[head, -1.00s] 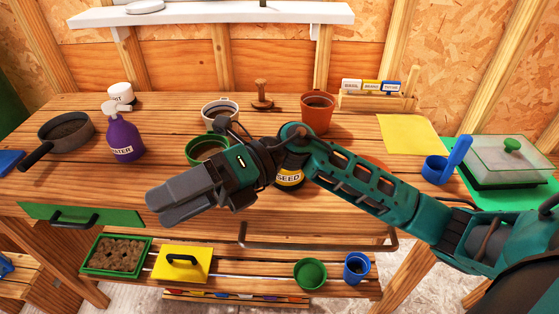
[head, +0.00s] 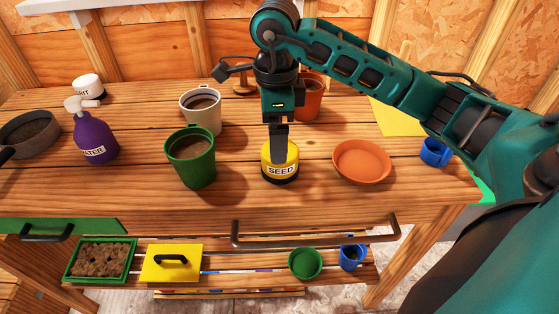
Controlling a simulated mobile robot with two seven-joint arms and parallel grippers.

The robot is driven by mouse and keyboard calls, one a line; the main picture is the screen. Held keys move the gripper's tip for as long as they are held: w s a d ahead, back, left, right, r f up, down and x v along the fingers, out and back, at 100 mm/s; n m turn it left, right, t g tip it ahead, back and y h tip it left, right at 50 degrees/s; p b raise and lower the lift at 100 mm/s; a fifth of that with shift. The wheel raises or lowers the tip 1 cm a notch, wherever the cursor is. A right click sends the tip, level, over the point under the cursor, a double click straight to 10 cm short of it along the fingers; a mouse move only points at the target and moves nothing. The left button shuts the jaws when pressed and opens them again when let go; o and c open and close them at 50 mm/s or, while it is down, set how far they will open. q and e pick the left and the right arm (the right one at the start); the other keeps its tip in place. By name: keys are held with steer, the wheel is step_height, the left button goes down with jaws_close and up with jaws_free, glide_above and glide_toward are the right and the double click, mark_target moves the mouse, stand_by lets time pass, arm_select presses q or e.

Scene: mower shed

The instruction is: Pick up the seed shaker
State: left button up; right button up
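The seed shaker (head: 281,177) is a short yellow and black container labelled SEED. It stands upright near the front middle of the bench. My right gripper (head: 279,152) points straight down over it, with a dark finger overlapping the shaker's yellow upper part. The second finger is hidden, so I cannot tell whether the fingers are closed on the shaker. The shaker appears to rest on the wood. My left gripper is not in view.
A green pot (head: 191,165) stands left of the shaker and a terracotta saucer (head: 362,162) lies right of it. A rail (head: 315,238) runs along the front.

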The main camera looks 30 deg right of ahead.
steer(key=f, duration=0.6)
steer(key=shift+d+f, duration=0.35)
steer(key=c, duration=0.9)
steer(key=shift+r, duration=0.15)
steer(key=shift+c, duration=0.2)
step_height(320, 180, up, 20)
steer(key=p, duration=0.3)
steer(key=shift+p, duration=0.3)
